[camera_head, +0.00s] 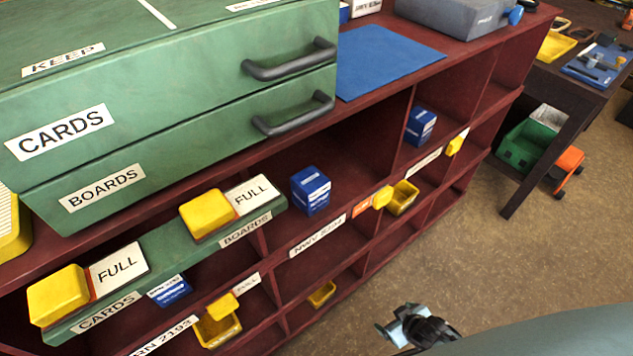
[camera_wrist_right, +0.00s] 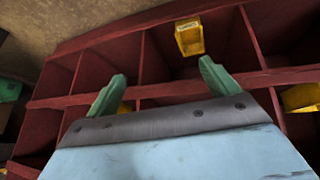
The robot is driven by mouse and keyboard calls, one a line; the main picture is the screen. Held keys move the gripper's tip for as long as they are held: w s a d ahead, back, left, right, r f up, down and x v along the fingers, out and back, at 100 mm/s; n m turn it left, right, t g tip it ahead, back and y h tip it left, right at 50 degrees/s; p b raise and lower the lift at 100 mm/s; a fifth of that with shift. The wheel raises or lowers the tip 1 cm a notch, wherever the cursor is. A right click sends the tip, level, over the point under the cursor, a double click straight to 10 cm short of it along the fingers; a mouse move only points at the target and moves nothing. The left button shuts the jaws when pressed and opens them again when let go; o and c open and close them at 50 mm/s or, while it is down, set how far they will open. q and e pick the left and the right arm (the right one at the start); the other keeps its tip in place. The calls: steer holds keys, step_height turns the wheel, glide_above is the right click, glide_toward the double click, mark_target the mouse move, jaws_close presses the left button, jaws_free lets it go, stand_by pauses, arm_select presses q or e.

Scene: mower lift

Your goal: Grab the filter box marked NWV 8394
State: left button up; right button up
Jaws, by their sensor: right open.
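A blue and white filter box (camera_head: 311,190) stands in a compartment of the dark red shelf, above a shelf label that appears to read NWV 8394 (camera_head: 317,237). The print on the box is too small to read. My right gripper (camera_head: 397,322) is low at the bottom of the head view, in front of the shelf and well apart from the box. In the right wrist view its green fingers (camera_wrist_right: 161,84) are spread, with nothing between them, facing shelf compartments. The blue box does not show there. My left gripper is not in view.
Other blue boxes stand at the lower left (camera_head: 169,290) and upper right (camera_head: 420,127). Yellow bins (camera_head: 402,198) sit in several compartments; one shows in the wrist view (camera_wrist_right: 189,38). A green drawer unit (camera_head: 180,110) stands on top.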

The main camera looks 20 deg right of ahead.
steer(key=w+r+t, duration=0.2)
steer(key=w+r, duration=0.5)
steer(key=r, duration=0.1)
steer(key=n+t+y+p, duration=0.2)
steer(key=t+y+p, duration=0.2)
steer(key=y, duration=0.1)
glide_toward(310, 184)
steer(key=w+f, duration=0.2)
steer(key=w+a+f+b, duration=0.1)
steer(key=w+f, duration=0.1)
steer(key=w, duration=0.1)
steer(key=shift+w+f, duration=0.15)
steer(key=shift+f, duration=0.15)
steer(key=shift+r+b+x, duration=0.2)
steer(key=shift+x, duration=1.1)
steer(key=shift+r+b+x, duration=0.15)
steer(key=shift+x, duration=1.15)
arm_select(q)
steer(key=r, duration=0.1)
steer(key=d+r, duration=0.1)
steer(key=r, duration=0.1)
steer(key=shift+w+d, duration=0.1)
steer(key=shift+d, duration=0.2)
arm_select(e)
steer(key=shift+w, duration=0.15)
steer(key=c, duration=1.2)
steer(key=shift+c, duration=0.3)
